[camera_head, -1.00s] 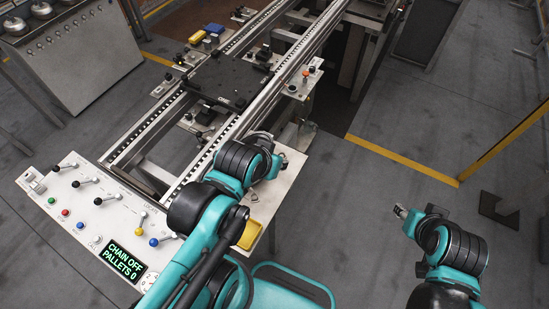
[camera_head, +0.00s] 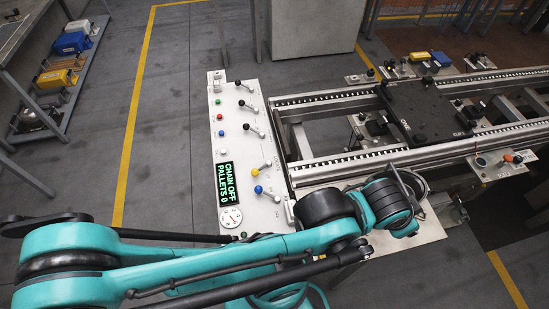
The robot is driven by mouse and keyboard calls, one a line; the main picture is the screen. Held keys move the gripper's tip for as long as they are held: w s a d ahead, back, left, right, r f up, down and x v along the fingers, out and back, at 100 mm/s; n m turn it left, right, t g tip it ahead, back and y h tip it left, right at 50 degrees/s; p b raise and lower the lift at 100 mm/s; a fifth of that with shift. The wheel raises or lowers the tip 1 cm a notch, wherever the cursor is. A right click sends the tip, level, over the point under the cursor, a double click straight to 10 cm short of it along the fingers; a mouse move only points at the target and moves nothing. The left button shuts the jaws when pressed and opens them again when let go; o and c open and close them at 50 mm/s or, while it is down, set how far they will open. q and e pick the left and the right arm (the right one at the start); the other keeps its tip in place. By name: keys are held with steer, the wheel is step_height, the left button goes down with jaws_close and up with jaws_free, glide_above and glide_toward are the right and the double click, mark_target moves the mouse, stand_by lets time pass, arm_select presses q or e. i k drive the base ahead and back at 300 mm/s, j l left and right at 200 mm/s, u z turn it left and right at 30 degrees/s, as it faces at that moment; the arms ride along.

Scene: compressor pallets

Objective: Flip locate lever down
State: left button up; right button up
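The white control panel (camera_head: 229,150) carries a column of levers. Three have black knobs: a top lever (camera_head: 245,86), a middle lever (camera_head: 248,104) and a lower lever (camera_head: 254,130). Below them are a yellow-knobbed lever (camera_head: 262,168) and a blue-knobbed lever (camera_head: 265,192). The lever labels are too small to read, so I cannot tell which is the locate lever. My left arm crosses the bottom of the view, and its gripper end (camera_head: 412,187) is right of the panel, over the conveyor's near end, apart from the levers. Its fingertips are not clear. My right gripper is out of view.
A green display (camera_head: 226,183) reads CHAIN OFF, PALLETS 0, with a dial (camera_head: 230,217) below it. A dark pallet plate (camera_head: 425,112) sits on the conveyor rails (camera_head: 340,165). A shelf with yellow and blue items (camera_head: 72,43) stands at left. The floor left of the panel is clear.

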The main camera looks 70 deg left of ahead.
mark_target(255, 173)
steer(key=u, duration=2.7)
steer(key=i+j+z, duration=0.1)
steer(key=z, duration=0.25)
steer(key=j+z, duration=0.35)
steer(key=i+j+z, duration=0.1)
steer(key=z, duration=0.25)
